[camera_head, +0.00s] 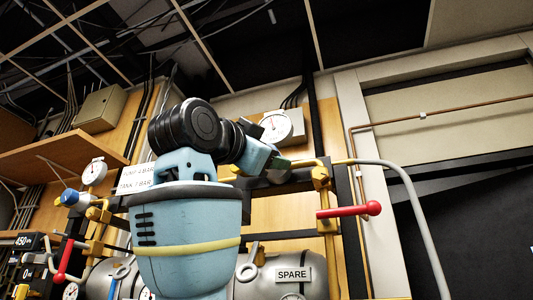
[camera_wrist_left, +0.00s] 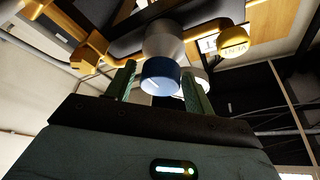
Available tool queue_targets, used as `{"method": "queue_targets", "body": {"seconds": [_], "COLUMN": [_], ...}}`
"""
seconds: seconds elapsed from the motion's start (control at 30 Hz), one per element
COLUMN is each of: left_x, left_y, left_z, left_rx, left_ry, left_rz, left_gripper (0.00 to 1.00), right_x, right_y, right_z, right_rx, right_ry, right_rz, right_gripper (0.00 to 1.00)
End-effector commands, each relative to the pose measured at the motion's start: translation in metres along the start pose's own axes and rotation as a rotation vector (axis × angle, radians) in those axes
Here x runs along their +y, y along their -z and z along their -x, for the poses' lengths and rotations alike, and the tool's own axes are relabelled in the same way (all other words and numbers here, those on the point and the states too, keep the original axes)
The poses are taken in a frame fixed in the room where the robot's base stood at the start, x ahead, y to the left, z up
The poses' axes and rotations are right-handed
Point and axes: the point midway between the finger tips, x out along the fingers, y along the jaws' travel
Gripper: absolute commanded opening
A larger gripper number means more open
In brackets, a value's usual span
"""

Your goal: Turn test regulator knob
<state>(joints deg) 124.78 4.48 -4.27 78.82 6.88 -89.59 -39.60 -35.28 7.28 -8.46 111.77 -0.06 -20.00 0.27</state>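A blue round knob (camera_wrist_left: 160,78) with a white mark sits on a pale cylindrical body in the left wrist view. My left gripper (camera_wrist_left: 158,88) has its two green fingers on either side of this knob, spread apart. A narrow gap shows on the knob's left; on its right I cannot tell whether the finger touches. In the head view my left gripper (camera_head: 277,163) reaches to the rack below a white gauge, and the knob between its fingers is hidden there. Another blue knob (camera_head: 70,197) shows at the left of the rack. My right gripper is not in view.
A yellow knob (camera_wrist_left: 233,40) is close to the right finger. A red-handled valve (camera_head: 349,210) sticks out right of my arm, beside a grey hose (camera_head: 421,225). A white gauge (camera_head: 275,126) is just above the gripper. A cylinder carries a SPARE label (camera_head: 292,274).

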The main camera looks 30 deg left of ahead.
Motion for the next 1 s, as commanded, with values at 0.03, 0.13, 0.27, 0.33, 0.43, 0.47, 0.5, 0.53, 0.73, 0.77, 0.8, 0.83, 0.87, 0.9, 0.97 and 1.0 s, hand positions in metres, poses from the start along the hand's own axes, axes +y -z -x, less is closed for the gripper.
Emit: {"method": "queue_targets", "body": {"seconds": [0.03,0.13,0.27,0.33,0.43,0.47,0.5,0.53,0.73,0.77,0.8,0.83,0.87,0.9,0.97,1.0], "left_x": [0.0,0.0,0.0,-0.0002,-0.0012,-0.0015,-0.0011,-0.0012,-0.0001,0.0,0.0,0.0,-0.0001,-0.0001,-0.0001,-0.0001], "left_y": [0.0,0.0,0.0,-0.0001,-0.0009,-0.0012,-0.0009,-0.0007,0.0,0.0,0.0,0.0,0.0,0.0,0.0,0.0001], "left_z": [0.0001,0.0001,0.0002,0.0002,0.0002,0.0001,0.0001,0.0002,0.0001,0.0001,0.0001,0.0001,0.0002,0.0002,0.0002,0.0002], "left_rx": [0.0,0.0,0.0,-0.001,-0.003,-0.004,-0.003,-0.003,0.0,0.0,0.0,0.0,0.0,0.0,0.0,0.0], "left_ry": [0.0,0.0,0.0,-0.001,-0.016,-0.023,-0.034,-0.04,-0.062,-0.062,-0.062,-0.062,-0.062,-0.062,-0.062,-0.062], "left_rz": [0.0,0.0,0.0,-0.003,-0.042,-0.061,-0.085,-0.103,-0.151,-0.151,-0.15,-0.15,-0.15,-0.15,-0.149,-0.149], "left_gripper": [0.46,0.33,0.16,0.16,0.16,0.16,0.16,0.16,0.16,0.16,0.16,0.16,0.16,0.16,0.44,0.49], "right_x": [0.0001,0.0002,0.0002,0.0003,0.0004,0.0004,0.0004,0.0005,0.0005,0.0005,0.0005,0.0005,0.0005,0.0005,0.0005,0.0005], "right_y": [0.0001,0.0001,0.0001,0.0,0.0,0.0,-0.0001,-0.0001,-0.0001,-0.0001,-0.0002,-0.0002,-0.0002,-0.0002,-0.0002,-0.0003], "right_z": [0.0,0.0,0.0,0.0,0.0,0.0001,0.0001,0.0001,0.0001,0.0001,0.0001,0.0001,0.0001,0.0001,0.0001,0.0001], "right_rx": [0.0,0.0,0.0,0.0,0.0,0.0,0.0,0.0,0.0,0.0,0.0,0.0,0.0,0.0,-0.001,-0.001], "right_ry": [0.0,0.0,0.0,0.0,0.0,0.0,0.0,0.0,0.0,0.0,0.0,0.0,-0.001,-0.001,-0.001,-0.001], "right_rz": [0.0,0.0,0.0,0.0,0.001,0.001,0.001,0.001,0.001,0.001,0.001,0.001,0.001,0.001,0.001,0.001], "right_gripper": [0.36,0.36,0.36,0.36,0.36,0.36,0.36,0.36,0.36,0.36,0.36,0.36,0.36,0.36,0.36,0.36]}}
